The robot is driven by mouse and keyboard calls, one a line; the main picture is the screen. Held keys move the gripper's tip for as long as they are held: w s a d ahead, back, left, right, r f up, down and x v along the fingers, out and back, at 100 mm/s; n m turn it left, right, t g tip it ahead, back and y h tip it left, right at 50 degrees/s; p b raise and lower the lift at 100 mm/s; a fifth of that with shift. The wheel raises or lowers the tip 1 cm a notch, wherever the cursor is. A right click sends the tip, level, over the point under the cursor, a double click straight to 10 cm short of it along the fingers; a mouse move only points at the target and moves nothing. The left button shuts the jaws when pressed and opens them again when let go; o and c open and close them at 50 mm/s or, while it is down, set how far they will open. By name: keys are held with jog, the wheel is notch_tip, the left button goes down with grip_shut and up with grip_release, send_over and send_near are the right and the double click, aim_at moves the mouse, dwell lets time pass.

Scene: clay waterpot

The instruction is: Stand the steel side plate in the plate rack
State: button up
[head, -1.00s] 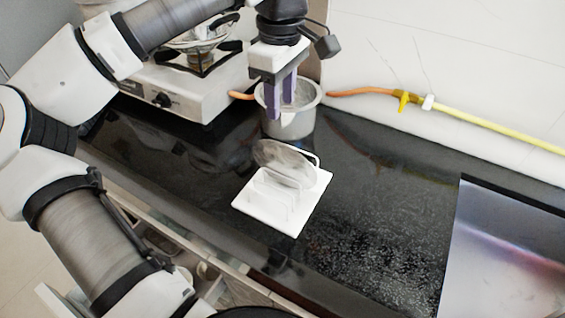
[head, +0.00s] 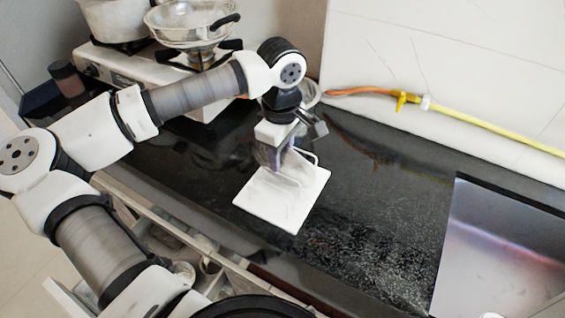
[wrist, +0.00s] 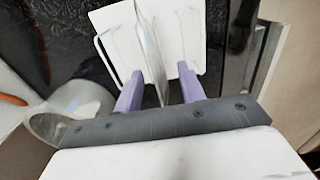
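The white plate rack (head: 262,208) stands on the black counter, with wire loops rising from its base. It also shows in the wrist view (wrist: 187,30). The steel side plate (wrist: 150,40) stands on edge in the rack and is seen nearly edge-on in the wrist view. In the head view it is mostly hidden by my gripper (head: 279,160). My gripper's purple fingers (wrist: 160,75) are apart, one on each side of the plate, with a gap visible on both sides.
A steel pot (wrist: 85,100) stands close behind the rack. A gas stove (head: 110,70) with a glass-like bowl (head: 190,22) is at the back left. A sink (head: 500,260) is at the right. The counter between rack and sink is clear.

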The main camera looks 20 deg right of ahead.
grip_shut()
dwell(0.5)
notch_tip(320, 180, up, 20)
jog(key=b, duration=0.2)
dwell(0.4)
